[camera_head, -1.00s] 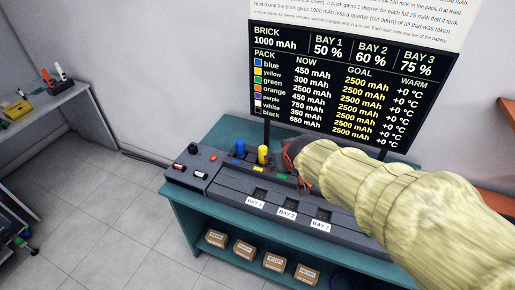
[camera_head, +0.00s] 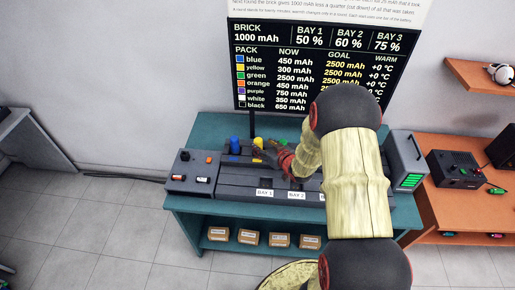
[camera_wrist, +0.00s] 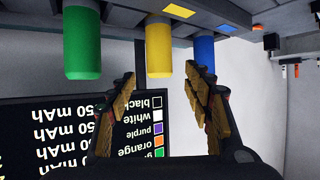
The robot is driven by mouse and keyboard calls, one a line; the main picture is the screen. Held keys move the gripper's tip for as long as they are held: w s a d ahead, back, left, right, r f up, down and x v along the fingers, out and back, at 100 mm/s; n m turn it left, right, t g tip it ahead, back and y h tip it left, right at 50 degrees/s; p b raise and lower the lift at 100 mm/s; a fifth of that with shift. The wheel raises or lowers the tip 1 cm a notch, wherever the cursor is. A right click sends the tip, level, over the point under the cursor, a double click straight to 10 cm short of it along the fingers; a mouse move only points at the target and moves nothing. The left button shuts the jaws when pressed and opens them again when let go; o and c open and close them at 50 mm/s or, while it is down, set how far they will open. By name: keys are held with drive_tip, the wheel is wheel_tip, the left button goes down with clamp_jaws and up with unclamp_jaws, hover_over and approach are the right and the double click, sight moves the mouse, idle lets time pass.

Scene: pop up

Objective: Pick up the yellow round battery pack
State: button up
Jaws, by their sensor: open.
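The yellow round battery pack (camera_head: 257,148) stands upright in the rear row of the dark charging console (camera_head: 225,185). It also shows in the wrist view (camera_wrist: 158,48), at top centre, between a green pack (camera_wrist: 82,45) and a blue pack (camera_wrist: 200,45). The blue pack (camera_head: 235,146) stands left of it in the head view; the green one is hidden there by my arm. My gripper (camera_head: 277,153) is just right of the yellow pack. In the wrist view my gripper's two fingers (camera_wrist: 157,86) are apart and empty, with the yellow pack ahead of the gap between them.
A teal bench (camera_head: 215,130) carries the console, with small boxes (camera_head: 249,237) on its lower shelf. A black board (camera_head: 300,75) lists packs and bays behind it. A grey unit with green bars (camera_head: 406,160) and an orange table (camera_head: 455,205) stand to the right.

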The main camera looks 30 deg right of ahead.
sight(259, 141)
drive_tip(key=x, duration=0.3)
drive_tip(key=b+x, duration=0.1)
drive_tip(key=x, duration=0.1)
drive_tip(key=shift+w+r, duration=0.25)
drive_tip(key=shift+w, duration=0.05)
drive_tip(key=c, duration=0.3)
clamp_jaws()
